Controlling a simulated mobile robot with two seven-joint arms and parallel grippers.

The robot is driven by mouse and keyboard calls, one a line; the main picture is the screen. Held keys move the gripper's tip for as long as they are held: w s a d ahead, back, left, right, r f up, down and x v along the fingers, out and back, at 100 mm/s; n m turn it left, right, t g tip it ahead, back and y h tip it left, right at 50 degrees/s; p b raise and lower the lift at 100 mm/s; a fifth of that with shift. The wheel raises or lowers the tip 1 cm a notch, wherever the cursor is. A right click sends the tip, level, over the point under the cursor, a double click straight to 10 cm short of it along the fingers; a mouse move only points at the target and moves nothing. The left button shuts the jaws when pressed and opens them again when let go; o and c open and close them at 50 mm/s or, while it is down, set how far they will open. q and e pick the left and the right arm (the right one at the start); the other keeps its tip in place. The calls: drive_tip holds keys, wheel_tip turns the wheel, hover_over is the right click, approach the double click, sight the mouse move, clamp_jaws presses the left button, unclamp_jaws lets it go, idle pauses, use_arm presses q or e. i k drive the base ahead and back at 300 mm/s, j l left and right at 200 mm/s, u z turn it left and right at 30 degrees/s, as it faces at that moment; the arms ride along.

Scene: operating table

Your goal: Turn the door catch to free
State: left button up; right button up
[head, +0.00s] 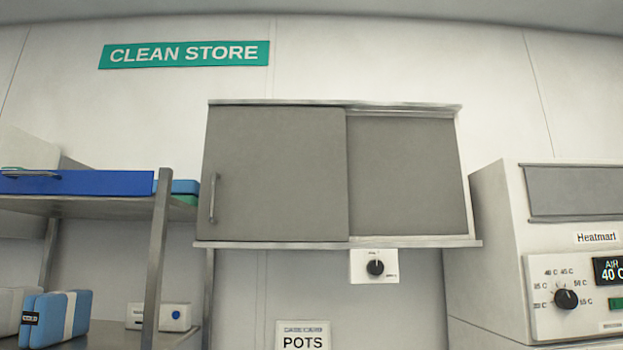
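The door catch (375,268) is a round black knob on a small white plate under the lower edge of the wall cabinet, right of its middle. Small markings sit above the knob and to its lower right, too small to read surely. The cabinet (335,244) has two grey sliding doors. The left door (280,170) stands in front and has a vertical bar handle (213,198) near its left edge. The right door (403,175) is set behind it. Neither of my grippers is in view.
A metal shelf rack (160,260) at left holds a blue tray (80,183) and blue packs (62,315). A warming cabinet (485,240) with its own dial (565,299) stands at right. A POTS sign (303,337) is below. The space in front of the catch looks clear.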

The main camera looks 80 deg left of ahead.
sight(375, 267)
drive_tip(key=i+j+u, duration=0.15)
drive_tip(key=u, duration=2.5)
